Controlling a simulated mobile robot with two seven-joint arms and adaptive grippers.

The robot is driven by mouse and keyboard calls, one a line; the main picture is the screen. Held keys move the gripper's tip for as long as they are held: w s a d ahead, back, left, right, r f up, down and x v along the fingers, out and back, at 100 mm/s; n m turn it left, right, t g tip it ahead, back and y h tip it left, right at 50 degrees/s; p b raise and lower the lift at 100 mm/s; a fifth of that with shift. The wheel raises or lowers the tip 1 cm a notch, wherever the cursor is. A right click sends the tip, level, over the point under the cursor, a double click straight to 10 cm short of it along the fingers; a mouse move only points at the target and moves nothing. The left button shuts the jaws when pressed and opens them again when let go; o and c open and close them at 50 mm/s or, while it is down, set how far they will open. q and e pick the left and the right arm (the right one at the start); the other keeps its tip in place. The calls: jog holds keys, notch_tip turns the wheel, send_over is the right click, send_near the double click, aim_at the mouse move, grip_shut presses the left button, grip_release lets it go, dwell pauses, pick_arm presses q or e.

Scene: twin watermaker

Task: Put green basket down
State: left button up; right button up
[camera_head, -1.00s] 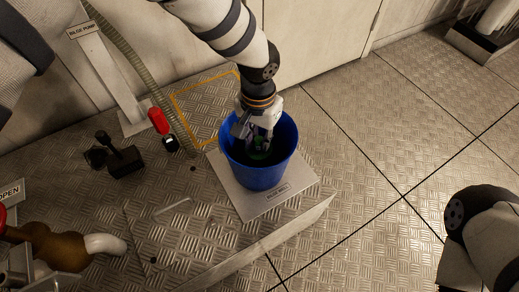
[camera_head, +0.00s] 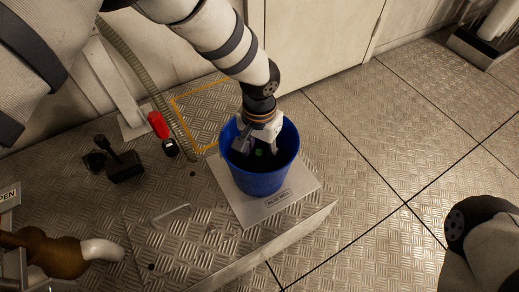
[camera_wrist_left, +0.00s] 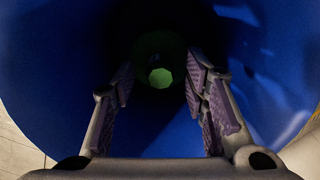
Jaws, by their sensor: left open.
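A blue bucket (camera_head: 262,181) stands upright on a plate labelled on its front edge. A small green object (camera_head: 259,153) shows down inside the bucket; its shape is too hidden to confirm that it is the green basket. My left gripper (camera_head: 259,148) reaches down into the bucket mouth. In the left wrist view the gripper's fingers (camera_wrist_left: 160,90) are spread apart, with the green object (camera_wrist_left: 160,60) beyond and between them, not visibly gripped. Blue bucket walls surround them. My right arm shows at the lower right, but its gripper is out of view.
The plate (camera_head: 292,198) lies near the edge of a raised tread-metal platform. Behind and left stand a ribbed hose (camera_head: 150,85), a red-handled part (camera_head: 158,125) and a black lever block (camera_head: 123,163). A brown pipe (camera_head: 60,255) is at the lower left.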

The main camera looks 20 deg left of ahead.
pick_arm(q)
notch_tip(320, 180, up, 12)
jog(key=p, duration=0.3)
jog(key=shift+f, duration=0.15)
